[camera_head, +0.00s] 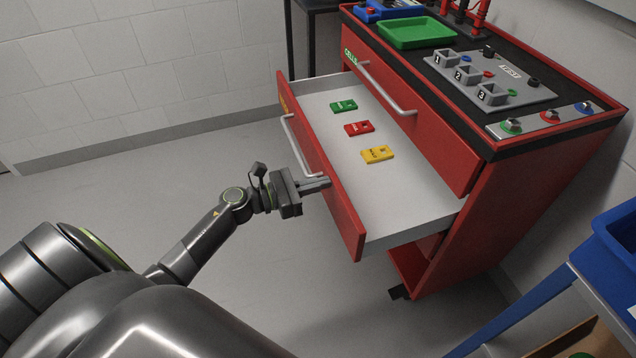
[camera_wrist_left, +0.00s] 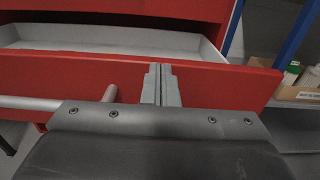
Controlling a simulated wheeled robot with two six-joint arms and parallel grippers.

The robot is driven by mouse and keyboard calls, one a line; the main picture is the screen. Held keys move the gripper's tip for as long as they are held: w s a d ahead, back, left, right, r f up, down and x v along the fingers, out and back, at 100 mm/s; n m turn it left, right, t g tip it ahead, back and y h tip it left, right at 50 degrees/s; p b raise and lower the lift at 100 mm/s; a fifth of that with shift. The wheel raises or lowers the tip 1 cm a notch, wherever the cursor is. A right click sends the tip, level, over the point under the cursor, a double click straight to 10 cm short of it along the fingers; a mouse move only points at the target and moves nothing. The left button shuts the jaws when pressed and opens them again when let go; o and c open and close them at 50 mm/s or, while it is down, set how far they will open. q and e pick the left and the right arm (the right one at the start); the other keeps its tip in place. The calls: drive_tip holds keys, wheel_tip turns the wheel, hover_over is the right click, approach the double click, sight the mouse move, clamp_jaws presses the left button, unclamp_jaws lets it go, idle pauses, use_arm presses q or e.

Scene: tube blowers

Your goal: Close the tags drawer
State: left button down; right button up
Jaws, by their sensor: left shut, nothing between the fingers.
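The tags drawer (camera_head: 408,208) stands pulled out of the red cabinet (camera_head: 500,210). Its red front (camera_head: 345,212) faces my left arm and carries a silver handle (camera_head: 298,150). Inside lie a green tag (camera_head: 344,106), a red tag (camera_head: 359,128) and a yellow tag (camera_head: 377,154). My left gripper (camera_head: 326,183) is shut and empty, with its fingertips at the drawer front beside the lower end of the handle. In the left wrist view, the shut fingers (camera_wrist_left: 161,85) overlap the red front, right of the handle (camera_wrist_left: 40,104); contact is hard to tell. My right gripper is not in view.
Another drawer (camera_head: 420,125) above is shut. The cabinet top holds a green tray (camera_head: 417,32) and a grey panel with numbered sockets (camera_head: 490,78). A blue bin (camera_head: 618,235) on a blue-legged stand is at right. The floor (camera_head: 110,205) at left is clear.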

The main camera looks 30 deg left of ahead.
use_arm(q)
drive_tip(key=b+x, duration=0.6)
drive_tip(key=x, duration=1.8)
drive_tip(key=shift+r, duration=0.2)
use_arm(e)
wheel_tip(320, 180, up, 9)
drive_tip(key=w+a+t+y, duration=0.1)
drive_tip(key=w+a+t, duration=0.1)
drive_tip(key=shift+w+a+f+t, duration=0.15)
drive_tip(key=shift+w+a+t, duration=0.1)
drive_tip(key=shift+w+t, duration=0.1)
use_arm(q)
drive_tip(key=shift+d+r, duration=0.1)
drive_tip(key=shift+d, duration=0.1)
